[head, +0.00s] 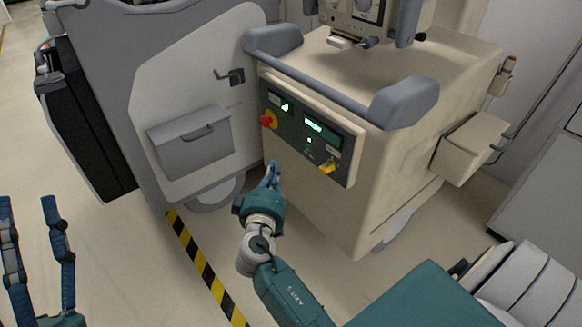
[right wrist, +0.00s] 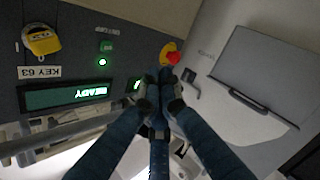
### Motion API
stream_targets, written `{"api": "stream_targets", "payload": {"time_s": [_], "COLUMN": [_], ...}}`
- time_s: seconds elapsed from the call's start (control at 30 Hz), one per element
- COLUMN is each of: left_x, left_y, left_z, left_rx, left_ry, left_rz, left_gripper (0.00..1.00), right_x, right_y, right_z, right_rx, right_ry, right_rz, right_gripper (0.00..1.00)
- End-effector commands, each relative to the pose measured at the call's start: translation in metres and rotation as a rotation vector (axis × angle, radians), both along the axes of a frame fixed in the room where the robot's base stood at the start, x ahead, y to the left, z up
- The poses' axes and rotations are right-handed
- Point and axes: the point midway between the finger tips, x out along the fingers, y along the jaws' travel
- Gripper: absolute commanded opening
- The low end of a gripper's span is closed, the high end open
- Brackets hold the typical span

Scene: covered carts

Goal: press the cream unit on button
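The cream unit (head: 350,200) stands ahead with a dark control panel (head: 345,155) on its face. A green-lit square (head: 285,107) is at the panel's upper left; it also shows in the right wrist view (right wrist: 136,85), partly behind my fingers. I cannot read whether it is the on button. A small green lamp (right wrist: 102,62) glows near the lit display (right wrist: 65,96), which reads READY upside down. My right gripper (head: 273,166) is shut and empty, its fingertips (right wrist: 160,76) together before the panel; contact cannot be told. My left gripper (head: 27,202) is open and empty, far left.
A red stop knob (head: 268,121) on yellow sits close to the lit square. A yellow key (head: 327,168) sits at the panel's lower right. A grey handle bar (head: 315,80) runs above the panel. A grey cart (head: 190,80) stands close on the left.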

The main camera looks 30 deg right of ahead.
Motion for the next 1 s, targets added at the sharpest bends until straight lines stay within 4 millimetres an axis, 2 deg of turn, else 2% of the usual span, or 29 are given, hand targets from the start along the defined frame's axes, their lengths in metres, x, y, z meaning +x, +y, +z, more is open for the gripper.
{"api": "stream_targets", "payload": {"time_s": [0.17, 0.57, 0.77, 1.0], "left_x": [-0.011, -0.009, 0.004, 0.025], "left_y": [0.003, 0.003, 0.001, -0.002], "left_z": [0.008, 0.008, -0.004, -0.032], "left_rx": [-0.012, -0.009, 0.014, 0.058], "left_ry": [-0.038, -0.03, 0.048, 0.201], "left_rz": [-0.002, 0.0, 0.004, 0.012], "left_gripper": [0.6, 0.6, 0.6, 0.6], "right_x": [-0.002, -0.002, -0.001, 0.0], "right_y": [-0.005, -0.006, -0.015, -0.034], "right_z": [0.008, 0.009, 0.009, 0.009], "right_rx": [-0.012, -0.012, -0.013, -0.013], "right_ry": [-0.027, -0.027, -0.025, -0.025], "right_rz": [-0.021, -0.02, -0.019, -0.02], "right_gripper": [0.0, 0.0, 0.0, 0.0]}}
